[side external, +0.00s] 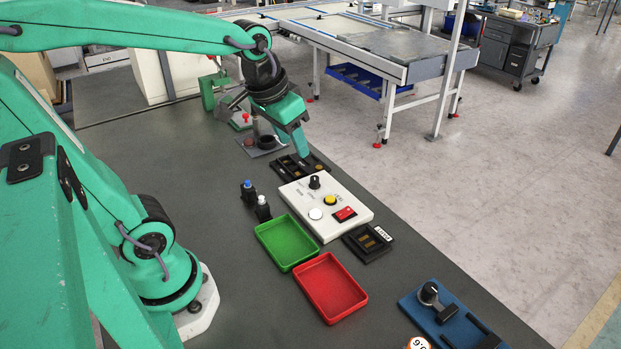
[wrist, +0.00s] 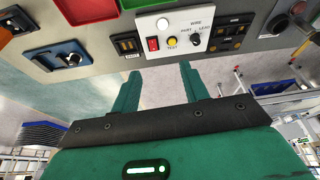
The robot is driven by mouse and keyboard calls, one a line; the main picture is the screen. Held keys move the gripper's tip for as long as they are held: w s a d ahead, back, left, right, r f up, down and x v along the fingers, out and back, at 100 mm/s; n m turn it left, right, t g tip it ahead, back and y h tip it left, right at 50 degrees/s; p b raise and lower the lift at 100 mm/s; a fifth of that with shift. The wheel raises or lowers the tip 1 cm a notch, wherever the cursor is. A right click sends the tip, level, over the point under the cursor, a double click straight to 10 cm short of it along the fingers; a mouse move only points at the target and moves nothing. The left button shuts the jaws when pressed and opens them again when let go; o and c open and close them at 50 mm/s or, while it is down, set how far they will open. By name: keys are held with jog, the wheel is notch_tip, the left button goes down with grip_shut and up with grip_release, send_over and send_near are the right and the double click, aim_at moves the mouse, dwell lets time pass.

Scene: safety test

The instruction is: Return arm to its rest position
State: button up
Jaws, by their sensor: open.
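My gripper (side external: 301,151) hangs above the dark bench at the back, just beyond the white test box, with its fingers pointing down. In the wrist view its two green fingers (wrist: 160,70) stand apart, and nothing shows between them. The white test box (side external: 318,222) carries a black knob, a yellow button, a white button and a red switch. The test box also shows in the wrist view (wrist: 176,46), beyond the fingertips. My gripper looks clear of it.
A green tray (side external: 287,259) and a red tray (side external: 330,305) lie before the box. Black holders flank it, behind (side external: 288,172) and right (side external: 377,251). Two small bottles (side external: 263,212) stand left. A blue fixture (side external: 415,309) sits front right. A green-and-grey stand (side external: 208,94) is at the back.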

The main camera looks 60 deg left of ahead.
jog(key=s+d+m+t, duration=0.1)
jog(key=s+d, duration=0.2)
jog(key=s, duration=0.3)
jog(key=shift+s+r+t, duration=0.25)
jog(key=shift+s+t, duration=0.05)
jog(key=shift+s, duration=0.05)
